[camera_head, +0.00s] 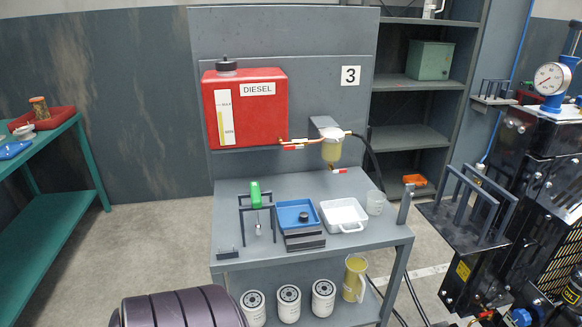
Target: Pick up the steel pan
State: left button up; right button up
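A pale, shallow rectangular pan (343,215), which looks like the steel pan, sits upright on the grey workbench (385,233), towards its right side. Its inside looks empty, and a small lug or handle shows at its front edge. A blue tray (287,217) with a small dark round part in it is just left of the pan. A clear cup (375,202) stands close to the pan's right. Neither of my grippers is in view.
A green-handled tool (256,194) hangs on a dark rack at the bench's left. A red diesel tank (260,130) and fuel filter (332,150) are behind. White filters (289,304) and a yellow jug (354,278) stand on the lower shelf. A dark engine (530,190) is at right.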

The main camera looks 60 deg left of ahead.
aim_at(344, 216)
jog(key=u, duration=1.55)
jog(key=i+j+u, duration=0.2)
jog(key=i+j, duration=0.45)
